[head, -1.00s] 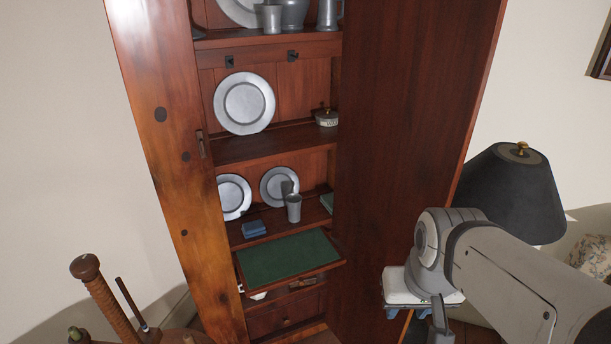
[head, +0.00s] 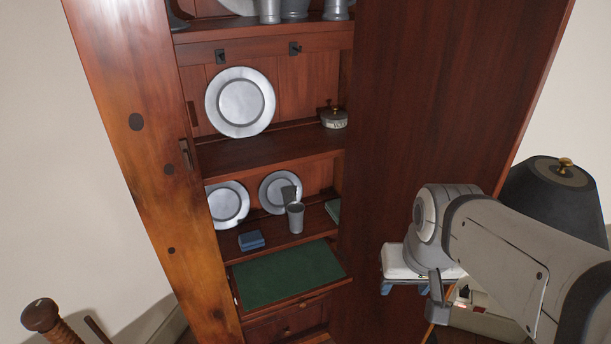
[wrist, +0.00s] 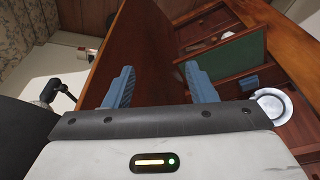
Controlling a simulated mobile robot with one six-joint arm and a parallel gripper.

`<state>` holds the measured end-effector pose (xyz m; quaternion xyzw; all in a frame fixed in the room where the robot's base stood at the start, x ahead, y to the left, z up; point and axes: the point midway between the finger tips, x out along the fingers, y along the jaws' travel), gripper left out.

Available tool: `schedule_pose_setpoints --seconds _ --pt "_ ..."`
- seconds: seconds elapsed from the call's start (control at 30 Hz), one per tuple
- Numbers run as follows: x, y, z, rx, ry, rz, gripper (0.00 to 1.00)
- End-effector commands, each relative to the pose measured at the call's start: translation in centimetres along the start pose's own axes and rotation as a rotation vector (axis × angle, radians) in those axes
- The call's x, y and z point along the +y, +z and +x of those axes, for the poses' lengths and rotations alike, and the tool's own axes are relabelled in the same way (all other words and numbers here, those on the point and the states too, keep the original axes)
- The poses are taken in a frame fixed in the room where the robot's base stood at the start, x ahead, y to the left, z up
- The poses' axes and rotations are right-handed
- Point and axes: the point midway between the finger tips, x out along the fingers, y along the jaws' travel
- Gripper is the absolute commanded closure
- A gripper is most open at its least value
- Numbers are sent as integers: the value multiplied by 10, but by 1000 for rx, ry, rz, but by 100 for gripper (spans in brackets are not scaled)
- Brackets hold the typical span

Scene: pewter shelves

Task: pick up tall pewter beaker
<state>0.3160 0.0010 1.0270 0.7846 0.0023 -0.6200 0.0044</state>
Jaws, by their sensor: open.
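A pewter beaker (head: 295,217) stands upright on the lower cabinet shelf, in front of a pewter plate (head: 272,190). More tall pewter vessels, including one at the left (head: 269,12), stand on the top shelf, cut off by the frame edge. I cannot tell for certain which one the task names. I cannot make out the beaker there.
The tall cabinet side panel (head: 440,110) stands between my arm and the shelves. A green-topped pull-out board (head: 290,275) juts out below the beaker's shelf. A blue box (head: 251,240) lies left of the beaker. A dark lamp (head: 555,200) stands at the right.

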Motion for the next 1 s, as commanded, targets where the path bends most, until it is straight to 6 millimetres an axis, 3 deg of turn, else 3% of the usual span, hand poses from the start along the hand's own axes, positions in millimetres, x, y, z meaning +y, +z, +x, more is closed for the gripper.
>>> schedule_pose_setpoints --seconds 0.17,0.37,0.6,0.8,1.0 --pt "-16 -67 24 43 -6 -43 34" --pt "-52 -174 72 125 -17 -93 20" --pt "-118 -284 158 225 -47 -154 20" --pt "-175 -343 230 295 -76 -195 20" --pt "-205 -366 266 332 -93 -213 20"
